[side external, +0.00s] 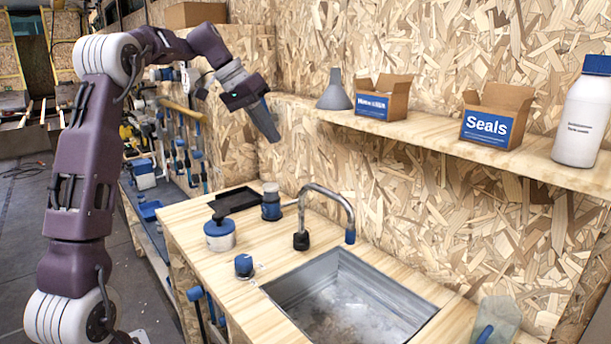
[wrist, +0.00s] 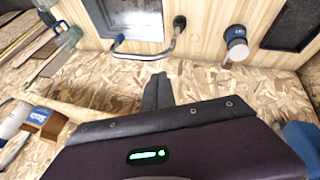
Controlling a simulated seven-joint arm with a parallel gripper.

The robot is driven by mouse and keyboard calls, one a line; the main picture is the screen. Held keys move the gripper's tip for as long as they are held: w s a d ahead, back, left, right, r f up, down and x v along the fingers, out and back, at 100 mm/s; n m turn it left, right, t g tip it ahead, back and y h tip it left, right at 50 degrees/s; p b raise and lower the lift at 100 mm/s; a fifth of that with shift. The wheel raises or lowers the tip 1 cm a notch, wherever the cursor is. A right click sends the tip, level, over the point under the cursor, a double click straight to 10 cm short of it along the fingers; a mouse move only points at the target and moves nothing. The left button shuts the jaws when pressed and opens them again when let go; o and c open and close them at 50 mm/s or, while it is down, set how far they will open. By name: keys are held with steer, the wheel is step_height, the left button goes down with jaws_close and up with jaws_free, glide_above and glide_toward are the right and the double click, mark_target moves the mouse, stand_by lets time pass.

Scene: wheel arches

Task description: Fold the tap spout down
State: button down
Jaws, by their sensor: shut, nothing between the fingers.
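The tap spout (side external: 330,192) is a grey bent pipe at the back edge of the sink (side external: 350,300). It arches up from near a black base (side external: 301,241) and bends down to a blue tip (side external: 350,235). In the wrist view the spout (wrist: 150,54) runs from a black end to the blue tip, beside the sink (wrist: 132,18). My gripper (side external: 272,135) is shut and empty, high above the worktop, up and to the left of the spout and apart from it. Its closed fingers (wrist: 158,92) point towards the tap area in the wrist view.
A shelf (side external: 450,148) along the wall holds a funnel (side external: 335,92), two boxes, one marked Seals (side external: 490,125), and a white bottle (side external: 583,115). A blue-white pot (side external: 220,235), a jar (side external: 271,203), a black tray (side external: 237,200) and a small blue item (side external: 244,266) stand left of the sink.

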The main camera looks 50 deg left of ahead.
glide_toward(314, 186)
step_height(314, 186, down, 4)
steer(key=w+a, duration=0.2)
steer(key=a, duration=0.1)
steer(key=shift+w+d+f, duration=0.25)
steer(key=shift+d+f, duration=0.1)
steer(key=shift+d, duration=0.25)
steer(key=shift+w+d+f, duration=0.2)
steer(key=shift+d+f, duration=0.1)
steer(key=shift+d, duration=0.25)
steer(key=shift+w+d+f, duration=0.25)
steer(key=shift+d+f, duration=0.1)
steer(key=shift+d, duration=0.25)
steer(key=shift+d, duration=0.1)
steer(key=shift+d, duration=0.45)
steer(key=d+f+m+y, duration=0.2)
steer(key=d+f+y, duration=0.8)
steer(key=d+f, duration=0.4)
steer(key=shift+d+f+m, duration=0.2)
steer(key=shift+d+m, duration=0.1)
steer(key=shift+m, duration=0.1)
